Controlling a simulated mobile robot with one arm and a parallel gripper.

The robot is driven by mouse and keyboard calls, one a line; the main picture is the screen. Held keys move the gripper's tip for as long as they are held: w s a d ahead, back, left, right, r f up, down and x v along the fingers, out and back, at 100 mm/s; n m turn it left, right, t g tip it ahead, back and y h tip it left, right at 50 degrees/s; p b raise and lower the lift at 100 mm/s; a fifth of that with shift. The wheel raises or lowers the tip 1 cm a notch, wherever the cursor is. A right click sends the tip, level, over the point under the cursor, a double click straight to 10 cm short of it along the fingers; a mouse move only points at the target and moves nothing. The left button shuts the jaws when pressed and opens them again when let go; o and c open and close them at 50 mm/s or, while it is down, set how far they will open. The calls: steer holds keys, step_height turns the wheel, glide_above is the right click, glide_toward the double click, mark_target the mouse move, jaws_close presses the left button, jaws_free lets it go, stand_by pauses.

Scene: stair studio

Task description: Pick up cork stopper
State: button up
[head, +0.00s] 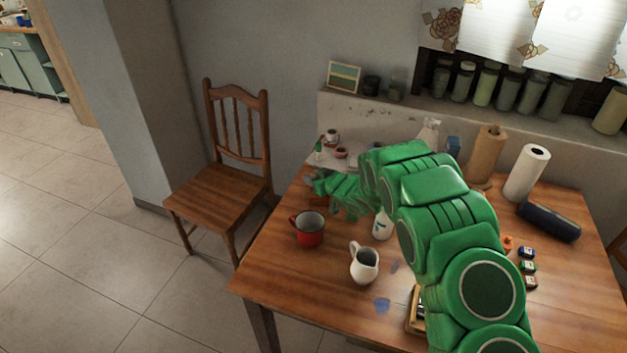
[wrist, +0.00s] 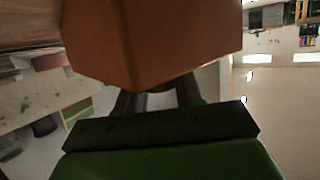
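My gripper (head: 318,182) reaches over the far left part of the wooden table (head: 268,262), beyond the red mug. In the wrist view, two dark fingers (wrist: 157,100) stand apart at their bases. A large plain orange-brown block-like thing (wrist: 150,40) fills the top middle of the wrist view and hides the fingertips. I cannot tell whether it is between the fingers or only in front of them. A small brown thing (head: 318,200) shows just under the gripper in the head view. I cannot make out the cork stopper for certain in either view.
A red mug (head: 309,232), a white jug (head: 364,264) and a white bottle (head: 382,226) stand near my arm. Paper rolls (head: 526,173) and a dark cylinder (head: 549,222) are at the right. A chair (head: 222,194) stands left of the table. The table's front left is clear.

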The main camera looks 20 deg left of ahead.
jaws_close()
steer(key=shift+r, duration=0.1)
